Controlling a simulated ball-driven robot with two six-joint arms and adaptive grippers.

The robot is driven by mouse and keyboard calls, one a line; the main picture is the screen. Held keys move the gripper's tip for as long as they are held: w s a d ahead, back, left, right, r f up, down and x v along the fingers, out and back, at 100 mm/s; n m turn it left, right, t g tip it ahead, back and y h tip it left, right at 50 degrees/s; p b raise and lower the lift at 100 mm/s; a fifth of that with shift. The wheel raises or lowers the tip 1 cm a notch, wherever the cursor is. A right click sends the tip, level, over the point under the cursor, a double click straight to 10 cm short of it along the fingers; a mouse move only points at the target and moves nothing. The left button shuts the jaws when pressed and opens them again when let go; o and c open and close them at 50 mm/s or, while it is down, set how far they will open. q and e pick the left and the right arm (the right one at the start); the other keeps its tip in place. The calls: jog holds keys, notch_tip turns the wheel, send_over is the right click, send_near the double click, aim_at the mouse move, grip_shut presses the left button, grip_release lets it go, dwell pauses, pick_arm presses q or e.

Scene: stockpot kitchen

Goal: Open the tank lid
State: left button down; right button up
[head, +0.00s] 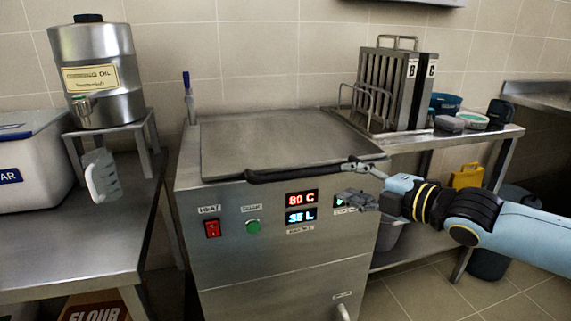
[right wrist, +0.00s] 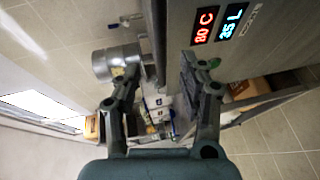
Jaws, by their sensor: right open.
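The steel tank (head: 300,255) stands in the middle of the head view. Its flat lid (head: 280,140) lies shut on top. A dark handle bar (head: 300,174) runs along the lid's front edge. My right gripper (head: 350,180) is open near the handle's right end, in front of the tank. Its upper finger overlaps the bar's end in the picture; I cannot tell whether they touch. In the right wrist view the two fingers of my right gripper (right wrist: 162,82) are spread, with no held object visible between them. My left gripper is not in view.
The tank's front has a red switch (head: 212,228), a green button (head: 253,227) and displays (head: 301,199) reading 80 C and 35 L. A rack (head: 392,85) stands behind right.

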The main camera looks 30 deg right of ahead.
aim_at(321, 174)
jog(key=b+x, duration=0.4)
jog(key=x, duration=0.1)
jog(key=b+x, duration=0.4)
jog(key=x, duration=0.1)
jog(key=shift+d+f, duration=0.2)
jog(key=shift+w, duration=0.3)
jog(key=shift+a, duration=0.1)
jog(key=shift+c, duration=0.4)
grip_shut()
